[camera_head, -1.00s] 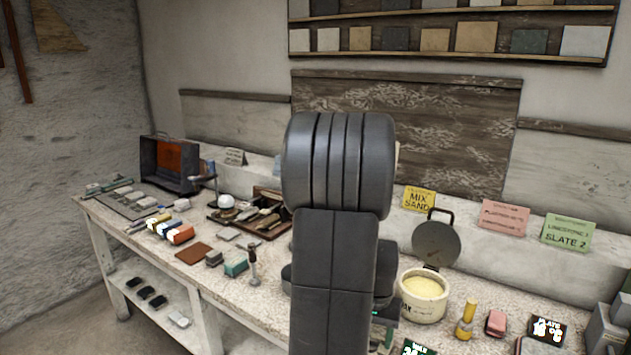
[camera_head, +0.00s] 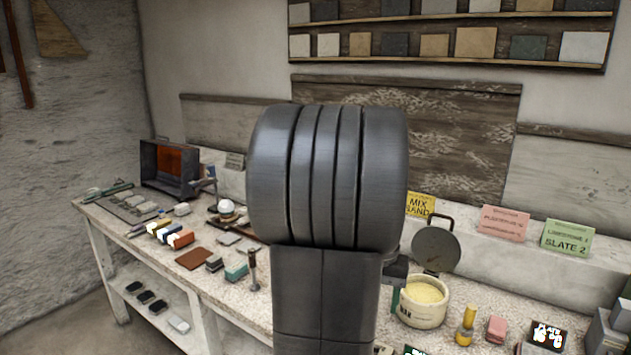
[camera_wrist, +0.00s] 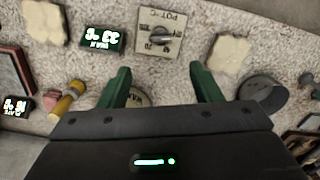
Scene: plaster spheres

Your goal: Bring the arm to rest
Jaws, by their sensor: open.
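My gripper (camera_wrist: 162,88) shows in the wrist view with its two green fingers spread apart and nothing between them. It hangs over the speckled workbench, and a round tan piece lies below, partly hidden by the left finger and palm. A white sphere (camera_head: 226,208) sits at the back of the bench, left of my arm.
A dark open box (camera_head: 170,168) stands at the back left. The wrist view shows a dial panel (camera_wrist: 159,36).

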